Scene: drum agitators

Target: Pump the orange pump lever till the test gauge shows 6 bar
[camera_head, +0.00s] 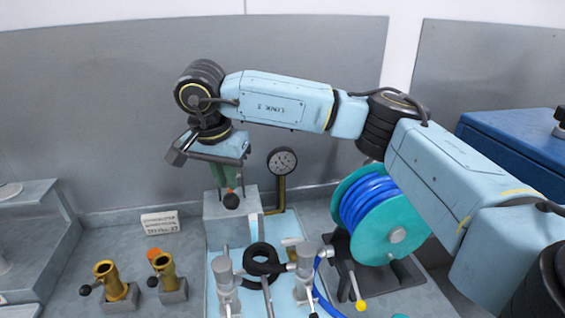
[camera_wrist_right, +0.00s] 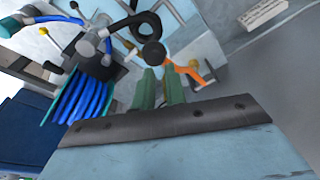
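The orange pump lever (camera_wrist_right: 190,72) shows in the right wrist view just beside my right gripper's fingers. A black ball knob (camera_head: 231,201) sits at the grey pump block (camera_head: 226,230); it also shows just beyond the fingertips in the wrist view (camera_wrist_right: 153,53). My right gripper (camera_head: 224,184) points down above the block. Its green fingers (camera_wrist_right: 160,88) are apart with a narrow gap, and I see nothing held between them. In the head view the gripper hides most of the lever. The test gauge (camera_head: 282,162) stands right of the block; its reading is too small to tell. My left gripper is out of view.
A teal reel (camera_head: 378,220) with blue hose stands to the right. Grey valve fittings (camera_head: 228,278) and a coiled black hose (camera_head: 262,262) are in front. Brass fittings (camera_head: 110,280) and a small sign (camera_head: 160,222) are left. A blue box (camera_head: 510,150) is far right.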

